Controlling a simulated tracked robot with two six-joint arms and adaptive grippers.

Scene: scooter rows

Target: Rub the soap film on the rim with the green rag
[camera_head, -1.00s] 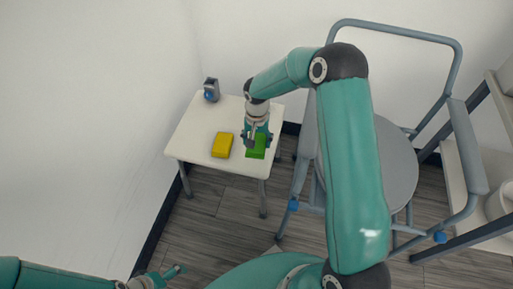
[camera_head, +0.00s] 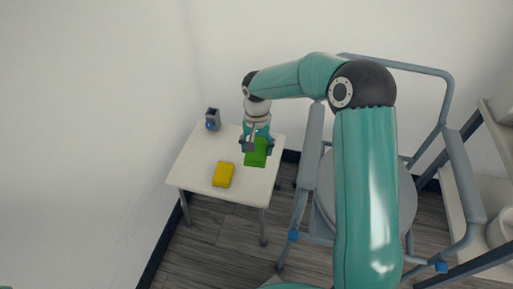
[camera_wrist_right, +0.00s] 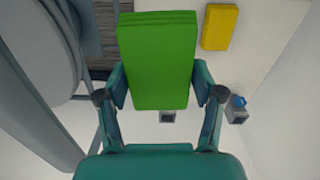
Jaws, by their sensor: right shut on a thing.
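The green rag (camera_head: 256,153) is a folded block. My right gripper (camera_head: 257,146) is shut on it, with a finger on each side, and holds it above the white table. In the right wrist view the green rag (camera_wrist_right: 158,60) stands out between the fingers of my right gripper (camera_wrist_right: 160,85). The grey chair (camera_head: 408,200) with a round seat stands right of the table, partly behind my right arm. I cannot make out a soap film or tell which rim is meant. My left gripper is out of view.
A yellow block (camera_head: 222,174) lies on the white table (camera_head: 198,160), and a small grey and blue thing (camera_head: 212,119) stands at its back left. The chair's frame and armrests rise close to the table's right side. A shelf (camera_head: 468,180) stands at the far right.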

